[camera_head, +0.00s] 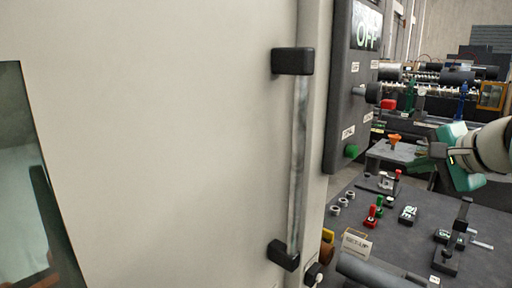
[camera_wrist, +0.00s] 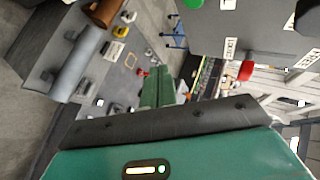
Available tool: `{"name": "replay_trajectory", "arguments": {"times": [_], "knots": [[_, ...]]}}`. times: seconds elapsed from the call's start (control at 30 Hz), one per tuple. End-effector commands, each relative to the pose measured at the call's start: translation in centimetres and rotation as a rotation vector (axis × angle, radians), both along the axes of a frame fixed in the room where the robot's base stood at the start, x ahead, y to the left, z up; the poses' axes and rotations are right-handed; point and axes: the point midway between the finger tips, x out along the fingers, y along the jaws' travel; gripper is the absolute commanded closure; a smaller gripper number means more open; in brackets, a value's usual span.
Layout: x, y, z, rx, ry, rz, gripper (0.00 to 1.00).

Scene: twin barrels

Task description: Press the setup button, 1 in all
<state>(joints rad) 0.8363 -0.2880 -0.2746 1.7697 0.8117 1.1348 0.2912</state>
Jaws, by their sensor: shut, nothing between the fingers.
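A small plate lettered "SET-UP" (camera_head: 357,243) stands at the near left of the dark bench in the head view. I cannot tell which button it belongs to. The upright dark panel (camera_head: 347,110) carries a red button (camera_head: 388,104) and a green button (camera_head: 351,151). The red button (camera_wrist: 246,70) and green button (camera_wrist: 193,3) also show at the top of the wrist view. My teal gripper (camera_head: 428,152) is shut and empty, above the bench and right of the panel. Its fingers (camera_wrist: 157,90) point away in the wrist view, apart from any button.
A pale cabinet door with a long handle (camera_head: 298,160) fills the left. The dark bench (camera_head: 400,245) bears red and green knobs, small blocks and a grey cylinder (camera_head: 375,272). A display reading "OFF" (camera_head: 367,30) tops the panel. Machinery stands behind.

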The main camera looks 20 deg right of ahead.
Motion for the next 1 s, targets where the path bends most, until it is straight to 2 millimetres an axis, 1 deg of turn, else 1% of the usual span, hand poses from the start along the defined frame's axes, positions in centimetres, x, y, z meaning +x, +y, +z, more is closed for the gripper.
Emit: {"name": "replay_trajectory", "arguments": {"times": [0.13, 0.23, 0.6, 0.7, 0.83, 1.0], "knots": [[0.6, 0.4, 0.0, -0.001, 0.0, 0.002, 1.0], [1.4, 0.8, 0.0, -0.001, 0.001, 0.002, 1.0], [5.9, 3.2, 0.0, 0.0, 0.001, 0.001, 1.0], [6.8, 3.7, 0.0, -0.001, 0.001, 0.0, 1.0], [7.6, 4.1, 0.0, -0.002, 0.001, 0.0, 1.0], [7.8, 4.2, 0.0, -0.001, 0.0, 0.0, 1.0]]}}
